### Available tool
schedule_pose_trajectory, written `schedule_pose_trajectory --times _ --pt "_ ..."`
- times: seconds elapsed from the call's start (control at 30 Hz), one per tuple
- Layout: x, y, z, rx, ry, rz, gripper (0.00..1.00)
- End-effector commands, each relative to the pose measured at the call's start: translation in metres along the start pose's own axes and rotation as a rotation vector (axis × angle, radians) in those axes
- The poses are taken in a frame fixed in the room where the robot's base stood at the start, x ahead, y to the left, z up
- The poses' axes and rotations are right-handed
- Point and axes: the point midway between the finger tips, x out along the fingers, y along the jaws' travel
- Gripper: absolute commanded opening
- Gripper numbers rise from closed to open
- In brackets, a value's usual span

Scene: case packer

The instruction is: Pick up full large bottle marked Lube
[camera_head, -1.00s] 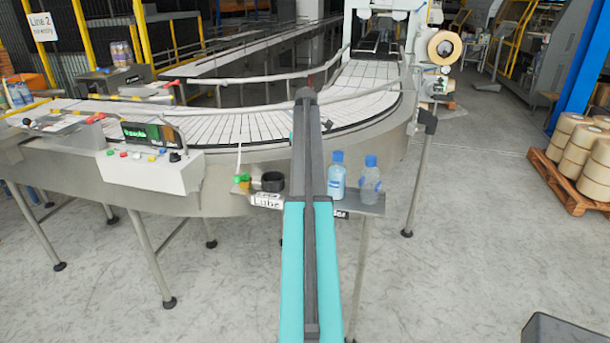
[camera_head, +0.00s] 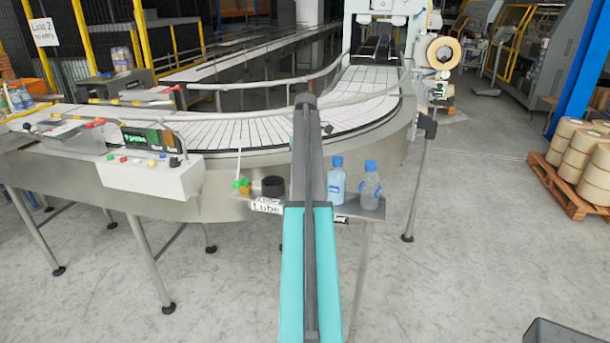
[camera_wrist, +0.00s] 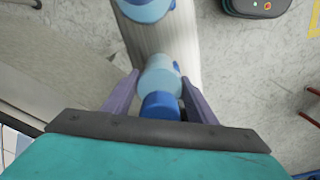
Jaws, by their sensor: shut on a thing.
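In the wrist view my gripper (camera_wrist: 160,80) is shut on a light-blue bottle (camera_wrist: 160,75) with a dark-blue cap, one purple finger on each side. No Lube mark can be read on it, and its fill level cannot be told. In the head view my teal and grey arm stands in front of the shelf, and neither the gripper nor the held bottle shows. A sign reading Lube (camera_head: 267,206) is on the shelf's front edge, left of my arm. Two blue-capped bottles stand right of it: a light-blue one (camera_head: 336,182) and a clearer one (camera_head: 371,187).
The small shelf (camera_head: 358,208) is fixed to the conveyor's (camera_head: 240,130) side. A black round item (camera_head: 273,187) and small green and yellow items (camera_head: 242,186) sit on its left part. A control box (camera_head: 150,178) is further left.

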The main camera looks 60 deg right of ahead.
Motion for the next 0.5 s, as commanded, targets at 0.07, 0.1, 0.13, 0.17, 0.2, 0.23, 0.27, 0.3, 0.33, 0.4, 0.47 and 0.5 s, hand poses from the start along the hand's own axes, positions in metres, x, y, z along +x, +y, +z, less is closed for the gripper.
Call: schedule_pose_trajectory --times 0.07,0.1,0.13,0.17,0.2,0.23,0.27,0.3,0.33,0.4,0.47,0.5 --pt "-0.003 0.001 0.0 0.0 0.001 0.001 0.15" --pt "-0.005 0.001 -0.001 0.0 0.001 0.002 0.15" --pt "-0.007 0.001 -0.001 0.0 0.002 0.002 0.15" --pt "-0.009 0.001 -0.001 0.0 0.002 0.002 0.15" --pt "-0.011 0.001 -0.001 0.0 0.002 0.002 0.15" --pt "-0.013 0.001 0.0 0.0 0.001 0.002 0.15" --pt "-0.015 0.001 0.0 0.0 0.001 0.002 0.15" --pt "-0.018 0.001 -0.001 0.0 0.001 0.001 0.15" --pt "-0.02 0.001 -0.001 0.0 0.001 0.002 0.15" --pt "-0.025 0.001 -0.001 0.0 0.002 0.002 0.15" --pt "-0.029 0.001 -0.001 0.0 0.002 0.002 0.15" --pt "-0.033 0.001 -0.001 0.0 0.001 0.002 0.15"
